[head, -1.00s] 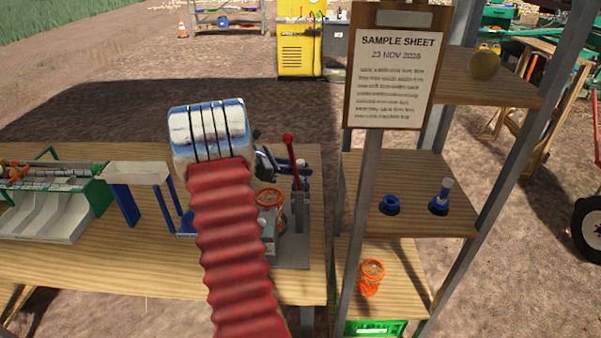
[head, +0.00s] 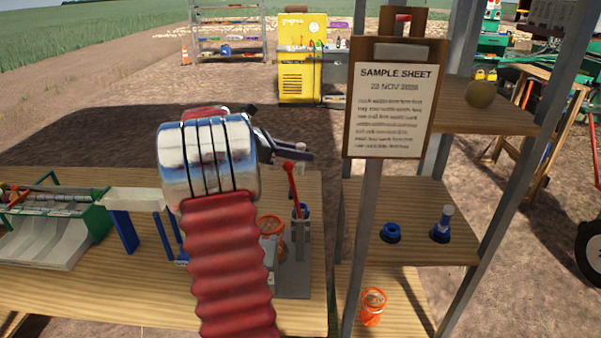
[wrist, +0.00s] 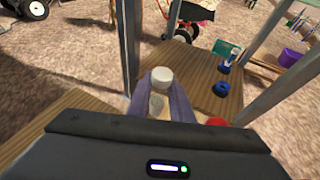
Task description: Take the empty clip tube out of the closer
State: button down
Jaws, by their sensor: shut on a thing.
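My gripper (head: 303,154) is up at the back edge of the bench, above the closer. In the wrist view its two fingers (wrist: 162,102) are shut on a pale tube with a white cap (wrist: 162,75), the clip tube by its place. The tube appears clear of the closer. The lever's red knob (wrist: 216,121) shows in the wrist view.
An orange mesh cup (head: 270,232) stands beside the closer, partly behind my arm. The shelf at right bears an empty blue holder (head: 391,232) and a blue holder with a tube (head: 443,224). A shelf post and a clipboard (head: 393,110) stand right of the bench.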

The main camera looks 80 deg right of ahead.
aim_at(300, 145)
jog(key=shift+r, duration=1.55)
jog(key=shift+w, duration=0.1)
